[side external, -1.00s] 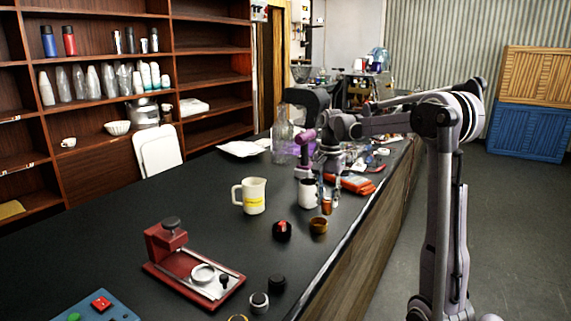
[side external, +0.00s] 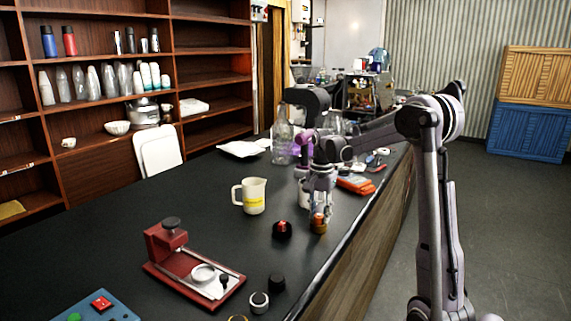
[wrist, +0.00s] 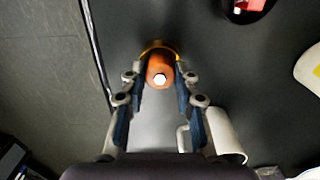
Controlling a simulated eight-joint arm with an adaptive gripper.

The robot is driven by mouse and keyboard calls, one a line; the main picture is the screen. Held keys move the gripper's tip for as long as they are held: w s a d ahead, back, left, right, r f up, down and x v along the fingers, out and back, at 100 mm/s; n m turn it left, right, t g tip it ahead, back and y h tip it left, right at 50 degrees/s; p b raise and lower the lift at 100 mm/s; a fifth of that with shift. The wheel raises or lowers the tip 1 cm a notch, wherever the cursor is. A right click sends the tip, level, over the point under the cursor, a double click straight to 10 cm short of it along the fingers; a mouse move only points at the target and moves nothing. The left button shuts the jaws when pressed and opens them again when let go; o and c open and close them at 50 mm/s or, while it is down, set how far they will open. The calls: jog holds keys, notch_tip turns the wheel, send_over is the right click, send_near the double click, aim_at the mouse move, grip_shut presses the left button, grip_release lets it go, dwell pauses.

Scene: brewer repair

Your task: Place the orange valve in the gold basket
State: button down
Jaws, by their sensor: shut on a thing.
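The orange valve (wrist: 160,70) is a small orange cylinder with a white hexagonal top. My gripper (wrist: 160,85) is shut on it, with one finger on each side. The gold basket (side external: 319,228) stands on the black counter near its front edge, directly below my gripper (side external: 319,208) in the side view. In the wrist view the gold basket (wrist: 158,45) shows only as a thin rim around the far side of the valve. The valve (side external: 319,217) appears at the basket's mouth; how deep it sits, or whether it touches, I cannot tell.
A black basket with a red piece (side external: 282,230) stands just left of the gold one. A white jug (side external: 251,195) is behind it. A white cup (wrist: 224,135) is close to my gripper. A red press (side external: 190,262) stands at front left. The counter edge is close on the right.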

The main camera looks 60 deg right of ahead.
aim_at(319, 216)
jog(key=c, duration=1)
grip_release()
notch_tip(319, 216, up, 12)
jog(key=s+a+f+n+t, duration=0.1)
jog(key=a+f+n+t, duration=0.1)
jog(key=a+n, duration=0.4)
jog(key=s+a+f+n+t, duration=0.2)
jog(key=a+f+n, duration=0.2)
jog(key=a, duration=0.9)
jog(key=s+a+f+n+t, duration=0.1)
jog(key=a+f+n+t, duration=0.2)
jog(key=a+n, duration=0.5)
jog(key=shift+s+a, duration=0.2)
jog(key=shift+a, duration=0.45)
jog(key=shift+s+a, duration=0.2)
jog(key=shift+a, duration=0.45)
